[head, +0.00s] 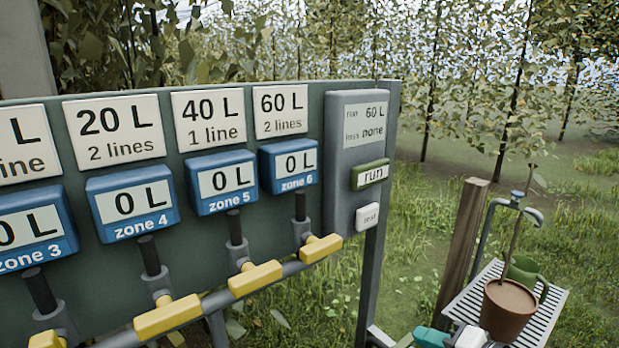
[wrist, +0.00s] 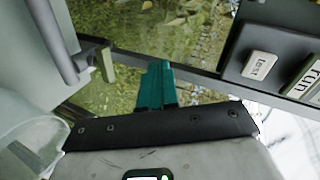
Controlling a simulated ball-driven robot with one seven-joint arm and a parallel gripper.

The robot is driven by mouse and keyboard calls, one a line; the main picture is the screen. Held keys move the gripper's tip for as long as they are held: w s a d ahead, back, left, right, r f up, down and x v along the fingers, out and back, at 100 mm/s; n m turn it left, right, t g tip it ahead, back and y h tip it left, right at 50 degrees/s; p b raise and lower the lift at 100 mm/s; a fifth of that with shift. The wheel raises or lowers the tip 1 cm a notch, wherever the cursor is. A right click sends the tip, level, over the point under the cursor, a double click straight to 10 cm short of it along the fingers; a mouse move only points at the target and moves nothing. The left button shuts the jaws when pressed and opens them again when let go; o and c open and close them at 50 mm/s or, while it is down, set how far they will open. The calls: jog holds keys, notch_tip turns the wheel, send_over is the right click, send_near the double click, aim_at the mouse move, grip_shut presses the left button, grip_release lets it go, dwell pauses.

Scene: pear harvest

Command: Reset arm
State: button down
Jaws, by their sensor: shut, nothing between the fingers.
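My gripper (wrist: 159,68) shows in the wrist view with its teal fingers together and nothing between them. In the head view its teal fingers (head: 430,337) are at the bottom edge, right of the panel's post and below the test button (head: 367,216). The rest of my arm is mostly cut off by the frame. In the wrist view the test button (wrist: 259,66) and the run button (wrist: 303,78) lie to the right of the fingers, apart from them.
A green panel (head: 228,258) carries blue zone meters reading 0 L, with yellow valve handles (head: 255,279) on a pipe below. The grey control box (head: 340,180) reads "run 60 L, loss none". A slatted table (head: 551,316) holds a brown pot (head: 508,309) and green jug, near a tap and wooden post.

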jog(key=s+d+f+n+g+h, duration=0.1)
jog(key=s+f+n+g+h, duration=0.4)
jog(key=s+f, duration=1.25)
jog(key=s+d+n+g+h, duration=0.1)
jog(key=s+g, duration=0.1)
jog(key=s, duration=0.7)
jog(key=s+d+f+n+g+h, duration=0.1)
jog(key=s+d+g, duration=0.1)
jog(key=s, duration=0.7)
jog(key=shift+s+d+f+n+g+h, duration=0.2)
jog(key=shift+d+f+n+g+h, duration=0.15)
jog(key=shift+g, duration=0.25)
